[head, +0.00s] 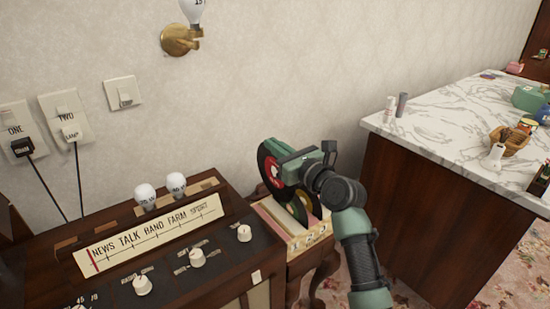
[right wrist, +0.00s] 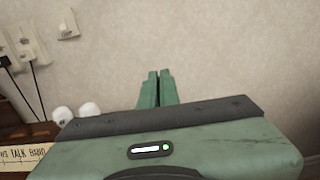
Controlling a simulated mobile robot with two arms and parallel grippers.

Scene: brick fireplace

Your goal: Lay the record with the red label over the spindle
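The black record with the red label (head: 266,158) stands steeply upright at the record box (head: 304,243) in the head view, its top well above the other records. My right gripper (head: 298,160) is against or just in front of its right side and covers part of it. In the right wrist view the right gripper's green fingers (right wrist: 155,85) are close together with a thin dark gap. The record does not show there, so I cannot tell whether they grip it. A record with a yellow label (head: 304,208) is lower in the box. No spindle can be made out. My left gripper is out of view.
A wooden radio console (head: 205,262) with knobs, a station strip (head: 150,232) and two bulbs (head: 145,194) stands left of the box. A marble-topped cabinet (head: 450,120) with small items stands at the right. The wall behind carries switches and a lamp (head: 182,39).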

